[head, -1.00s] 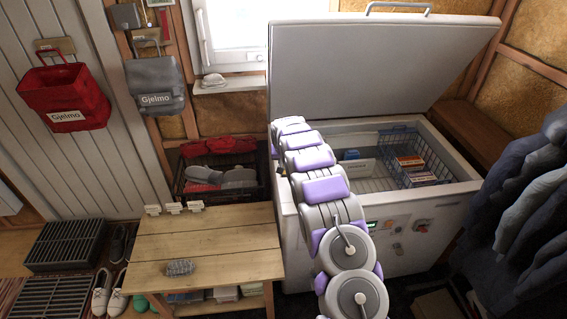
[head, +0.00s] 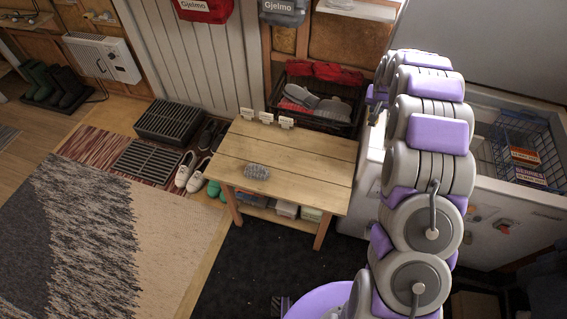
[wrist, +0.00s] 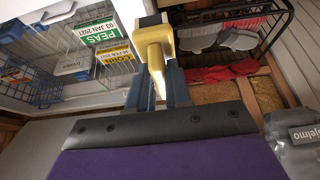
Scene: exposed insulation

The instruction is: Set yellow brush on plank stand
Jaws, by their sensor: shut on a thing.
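The yellow brush (wrist: 157,47) shows in the wrist view between the two blue-grey fingers of my gripper (wrist: 158,84), which is shut on it. The plank stand (head: 318,175) is a low wooden table in the middle of the head view, left of my arm. A small grey ribbed object (head: 257,171) lies near its front left. In the head view my arm hides the brush and most of the gripper.
An open chest freezer (head: 480,180) with a wire basket stands right of the stand. Most of the stand's top is bare.

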